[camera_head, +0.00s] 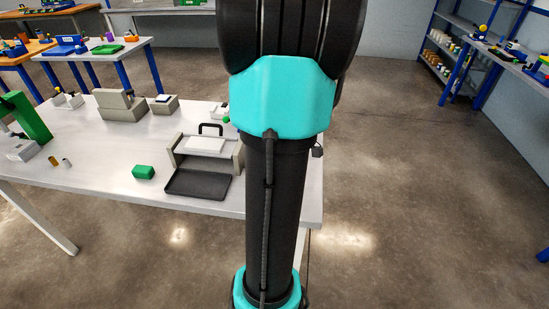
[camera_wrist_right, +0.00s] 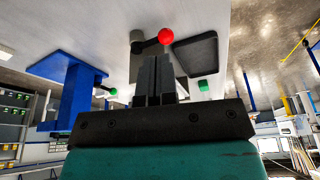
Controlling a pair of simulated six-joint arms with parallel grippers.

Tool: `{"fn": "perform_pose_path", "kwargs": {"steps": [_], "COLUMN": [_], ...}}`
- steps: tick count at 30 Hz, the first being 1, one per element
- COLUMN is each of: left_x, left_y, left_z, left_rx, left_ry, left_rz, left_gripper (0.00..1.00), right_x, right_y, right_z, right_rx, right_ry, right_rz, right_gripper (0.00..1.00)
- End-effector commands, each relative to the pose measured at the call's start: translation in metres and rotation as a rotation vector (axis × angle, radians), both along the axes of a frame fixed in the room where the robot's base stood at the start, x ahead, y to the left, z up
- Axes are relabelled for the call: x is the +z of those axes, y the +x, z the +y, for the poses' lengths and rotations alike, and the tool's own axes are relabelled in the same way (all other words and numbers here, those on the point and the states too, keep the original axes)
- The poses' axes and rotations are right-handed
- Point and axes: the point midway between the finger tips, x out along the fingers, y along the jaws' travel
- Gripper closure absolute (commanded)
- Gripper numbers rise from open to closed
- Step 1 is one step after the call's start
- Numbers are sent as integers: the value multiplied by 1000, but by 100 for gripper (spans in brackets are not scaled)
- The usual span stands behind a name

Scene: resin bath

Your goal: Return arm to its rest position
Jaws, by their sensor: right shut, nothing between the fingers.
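My right gripper (camera_wrist_right: 155,77) shows in the right wrist view with its two dark fingers close together, shut and empty. The white table (camera_head: 95,165) stands to the left in the head view. One of my arms, black and teal, fills the middle of the head view and hides the table's right part; its gripper is not visible there. On the table is a grey box (camera_head: 232,158) with a black handle and a black tray (camera_head: 197,184) in front. A red ball knob (camera_wrist_right: 165,36) appears just beyond the fingertips in the wrist view. My left gripper is not in view.
A green block (camera_head: 143,172) lies left of the black tray. Grey boxes (camera_head: 120,105) stand at the table's back, and a green stand (camera_head: 25,117) at its left. Shelves (camera_head: 445,52) line the right wall. The floor right of the table is clear.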

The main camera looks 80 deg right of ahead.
Motion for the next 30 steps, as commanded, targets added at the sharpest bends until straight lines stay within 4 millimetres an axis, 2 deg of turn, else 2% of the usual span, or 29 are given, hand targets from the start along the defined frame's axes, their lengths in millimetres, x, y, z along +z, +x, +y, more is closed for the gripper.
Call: {"fn": "perform_pose_path", "kwargs": {"steps": [15,20,23,26,30], "left_x": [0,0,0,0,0], "left_y": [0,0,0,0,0], "left_z": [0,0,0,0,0], "left_rx": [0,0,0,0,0], "left_ry": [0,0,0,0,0], "left_rz": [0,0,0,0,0], "left_gripper": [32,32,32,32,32], "right_x": [0,-15,-36,-62,-96], "right_y": [0,13,30,53,81], "right_z": [1,10,25,49,92], "right_rx": [0,-18,-47,-89,-154], "right_ry": [3,65,158,282,459], "right_rz": [0,-4,0,22,98], "right_gripper": [100,100,100,100,100]}}
